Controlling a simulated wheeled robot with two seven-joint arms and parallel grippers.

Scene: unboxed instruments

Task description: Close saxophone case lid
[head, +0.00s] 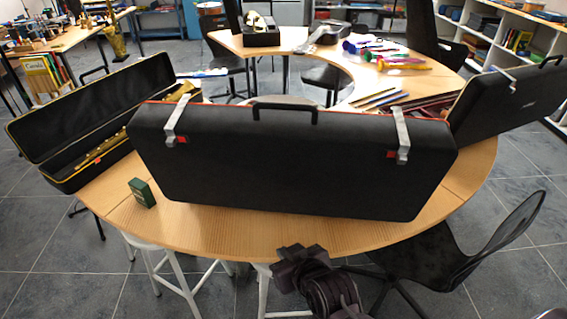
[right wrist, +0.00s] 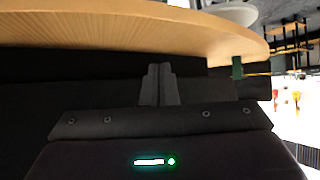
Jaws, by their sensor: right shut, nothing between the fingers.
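A large black case panel (head: 300,165) stands tilted on the curved wooden table, its outer face toward me. A handle and two silver latch straps sit at its top edge, with a thin red line along it. Its inside is hidden from me. A long black case (head: 60,118) at the left is open, with yellow trim and a gold instrument inside. I cannot tell which one is the saxophone case. My right gripper (head: 290,252) is below the table's near edge, apart from the cases. In the right wrist view its fingers (right wrist: 160,84) are shut and empty. My left gripper is not in view.
The wooden table (head: 220,232) has a clear strip along its near edge. A small green box (head: 142,193) stands there at the left. Another black case (head: 508,95) is raised at the right. A black chair (head: 465,255) stands at front right, white stools (head: 170,262) below the table.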

